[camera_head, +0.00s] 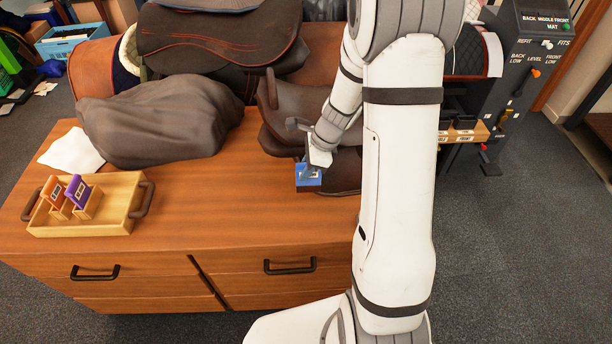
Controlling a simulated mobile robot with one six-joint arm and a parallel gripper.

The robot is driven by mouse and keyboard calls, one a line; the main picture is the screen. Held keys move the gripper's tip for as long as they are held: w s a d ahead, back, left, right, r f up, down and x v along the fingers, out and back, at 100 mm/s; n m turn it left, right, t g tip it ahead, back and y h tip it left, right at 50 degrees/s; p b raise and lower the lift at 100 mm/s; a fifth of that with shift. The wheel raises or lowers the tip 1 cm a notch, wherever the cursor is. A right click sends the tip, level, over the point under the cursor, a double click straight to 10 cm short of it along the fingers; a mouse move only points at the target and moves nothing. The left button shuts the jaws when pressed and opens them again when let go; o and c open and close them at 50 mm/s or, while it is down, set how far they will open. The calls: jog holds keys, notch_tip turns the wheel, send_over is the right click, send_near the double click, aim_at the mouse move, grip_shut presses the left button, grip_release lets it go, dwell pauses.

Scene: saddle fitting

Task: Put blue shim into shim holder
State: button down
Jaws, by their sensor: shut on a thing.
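A blue shim (309,182) with a pale mark on its face is in my gripper (310,166), above the front part of the wooden cabinet top. My gripper is shut on it; the fingertips are small and partly hidden. In the wooden tray (90,230) at the left, an orange shim (53,193) and a purple shim (77,191) stand tilted in small wooden stands. At the right, partly behind my arm, is a wooden block with labelled sections (465,132), one reading FRONT. I cannot tell which of these is the shim holder.
A brown saddle (285,115) lies just behind my gripper. A dark cloth-covered mound (165,120) and a white cloth (72,152) lie at the left rear. The cabinet top (215,210) is clear between tray and gripper. A control box (540,45) stands at the right.

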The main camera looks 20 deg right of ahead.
aim_at(301, 185)
jog(key=shift+a+f, duration=0.1)
jog(key=shift+f, duration=1.85)
jog(key=shift+s, duration=0.1)
jog(key=shift+f+b, duration=0.15)
jog(key=shift+b, duration=0.15)
jog(key=c, duration=1.3)
grip_release()
